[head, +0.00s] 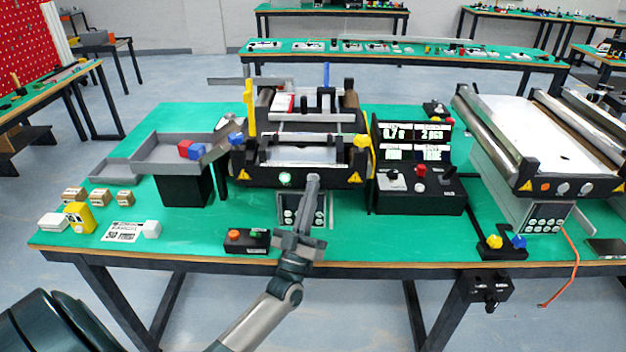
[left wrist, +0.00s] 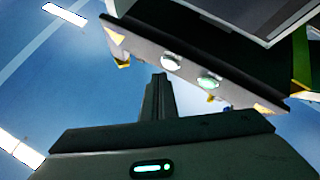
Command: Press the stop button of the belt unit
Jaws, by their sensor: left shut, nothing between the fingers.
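The belt unit (head: 262,177) stands mid-table with a dark front panel and yellow warning triangles at its ends. A green-lit button (head: 285,179) shows on the panel. In the left wrist view the panel (left wrist: 140,42) carries a pale, unlit button (left wrist: 172,62) and the green-lit button (left wrist: 208,82). I see no label that tells which is stop. My left gripper (head: 313,181) is shut and empty, its tip in front of the panel, right of the green light, covering the spot behind. In the wrist view its fingers (left wrist: 160,78) end close below the pale button; contact cannot be told. My right gripper is out of view.
A control console (head: 420,195) with screens stands right of the unit. A second belt unit (head: 545,130) stands further right. A grey tray (head: 165,150) is at left.

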